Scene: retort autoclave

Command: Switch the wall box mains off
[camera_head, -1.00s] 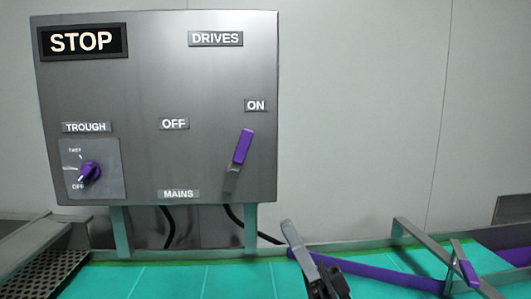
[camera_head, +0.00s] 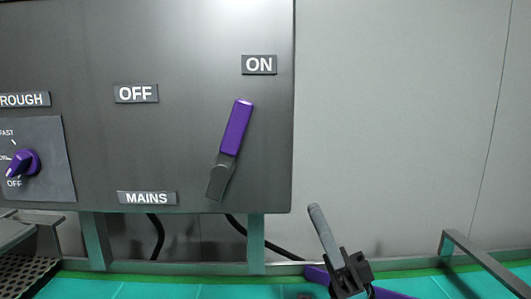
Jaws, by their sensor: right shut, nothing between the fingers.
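The grey wall box (camera_head: 80,60) fills the left and middle of the head view. Its mains lever (camera_head: 236,128) has a purple grip and a grey lower end, and it tilts up and right toward the ON label (camera_head: 259,65). The OFF label (camera_head: 136,93) is up and left of the lever. The MAINS label (camera_head: 147,198) is at the box's lower edge. My right gripper (camera_head: 318,215) is shut and empty, below and right of the lever, apart from it and just past the box's right edge. My left gripper is not in view.
A trough knob (camera_head: 24,163), purple and pointing near its OFF mark, sits on a plate at the left. A metal frame (camera_head: 480,262) stands at lower right. The wall right of the box is clear.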

